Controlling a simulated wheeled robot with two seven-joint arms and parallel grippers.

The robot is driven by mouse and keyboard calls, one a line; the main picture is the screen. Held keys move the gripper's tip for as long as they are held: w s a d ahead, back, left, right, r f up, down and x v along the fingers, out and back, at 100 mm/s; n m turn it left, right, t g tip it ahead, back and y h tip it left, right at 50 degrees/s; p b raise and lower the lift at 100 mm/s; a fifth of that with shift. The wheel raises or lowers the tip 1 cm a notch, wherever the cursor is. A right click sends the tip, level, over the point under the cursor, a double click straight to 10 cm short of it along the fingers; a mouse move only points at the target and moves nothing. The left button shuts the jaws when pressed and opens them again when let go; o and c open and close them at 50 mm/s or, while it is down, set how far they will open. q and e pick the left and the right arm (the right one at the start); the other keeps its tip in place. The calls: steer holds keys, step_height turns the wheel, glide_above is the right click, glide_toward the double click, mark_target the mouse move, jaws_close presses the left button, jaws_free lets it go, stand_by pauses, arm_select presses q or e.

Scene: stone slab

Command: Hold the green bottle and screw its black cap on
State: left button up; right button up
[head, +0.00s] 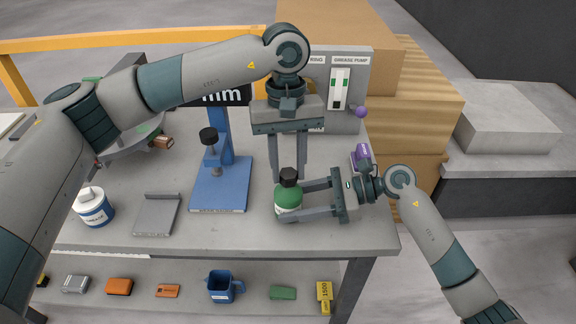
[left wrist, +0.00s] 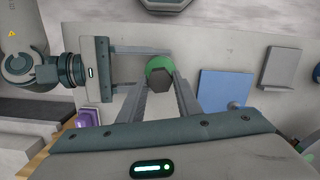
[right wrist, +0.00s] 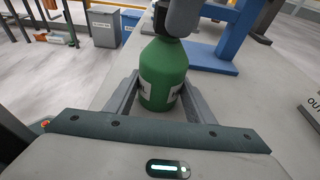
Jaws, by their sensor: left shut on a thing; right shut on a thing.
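The green bottle (head: 289,196) stands upright near the front edge of the slab. My right gripper (head: 290,203) reaches in from the right and is shut on its body, with one finger on each side. The right wrist view shows the bottle (right wrist: 163,75) between the fingers. The black cap (head: 289,174) is at the top of the bottle. My left gripper (head: 289,179) points down from above and is shut on the cap. The left wrist view shows the cap (left wrist: 188,92) between its fingertips, partly covering the bottle (left wrist: 158,68). The thread is hidden.
A blue stand (head: 220,185) with a black knob stands left of the bottle. A grey plate (head: 156,214) and a white jar (head: 93,210) are further left. A grease pump panel (head: 345,90) rises behind, and a purple item (head: 361,158) lies behind my right gripper.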

arm_select(q)
steer(key=o, duration=1.1)
steer(key=shift+r, duration=0.1)
steer(key=r, duration=0.4)
steer(key=w+r, duration=0.1)
steer(key=r, duration=0.6)
steer(key=shift+w+a+r, duration=0.15)
steer(key=shift+w+r, duration=0.1)
steer(key=shift+r, duration=0.15)
arm_select(e)
steer(key=o, duration=1.6)
steer(key=v, duration=1.2)
